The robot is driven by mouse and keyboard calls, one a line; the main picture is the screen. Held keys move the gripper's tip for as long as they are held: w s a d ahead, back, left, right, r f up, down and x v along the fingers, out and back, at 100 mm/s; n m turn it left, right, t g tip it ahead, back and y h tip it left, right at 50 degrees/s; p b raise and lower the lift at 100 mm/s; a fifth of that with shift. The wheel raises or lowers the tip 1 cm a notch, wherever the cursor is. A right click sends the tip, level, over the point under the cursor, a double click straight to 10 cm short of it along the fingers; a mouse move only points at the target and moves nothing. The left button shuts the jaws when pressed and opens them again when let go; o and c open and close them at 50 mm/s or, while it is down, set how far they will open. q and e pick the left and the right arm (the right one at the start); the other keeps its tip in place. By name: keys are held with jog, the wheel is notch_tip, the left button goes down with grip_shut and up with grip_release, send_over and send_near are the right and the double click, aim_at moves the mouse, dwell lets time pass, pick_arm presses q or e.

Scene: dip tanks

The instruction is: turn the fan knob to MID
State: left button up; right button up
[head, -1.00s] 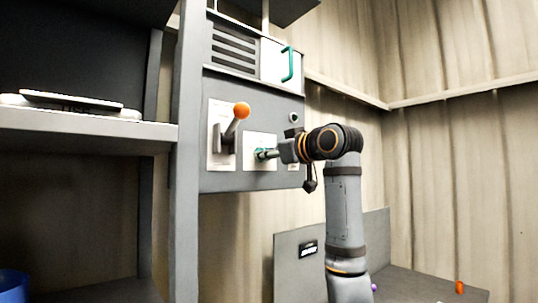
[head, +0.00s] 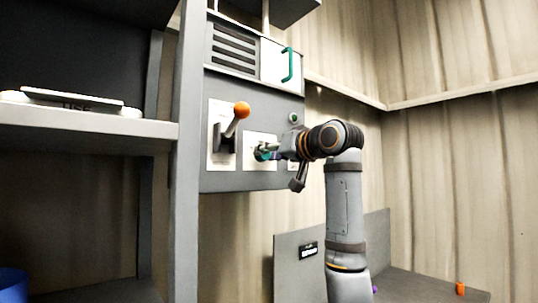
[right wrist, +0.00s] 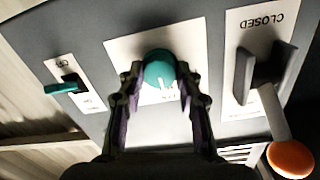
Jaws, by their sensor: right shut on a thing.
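The fan knob (right wrist: 158,70) is round and teal with a white pointer line, on a white plate (right wrist: 118,48) in the right wrist view. In the head view the knob (head: 260,155) shows small on the grey panel. My right gripper (right wrist: 160,78) is shut on the knob, one finger on each side. In the head view my right gripper (head: 268,151) reaches the panel from the right and partly covers the plate. The plate's lettering is mostly hidden or too small to read. My left gripper is not in view.
A lever with an orange ball (head: 242,109) stands left of the knob, close to my gripper. A small teal toggle switch (right wrist: 62,88) is on the other side. Above are a vent (head: 234,50) and a green handle (head: 289,64). A shelf (head: 90,130) is at left.

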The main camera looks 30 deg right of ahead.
dwell(0.3)
jog(key=o, duration=1.2)
jog(key=shift+c, duration=0.2)
jog(key=shift+s, duration=0.1)
jog(key=s, duration=1.2)
jog(key=shift+d+r, duration=0.2)
jog(key=shift+d, duration=0.1)
jog(key=shift+w, duration=0.1)
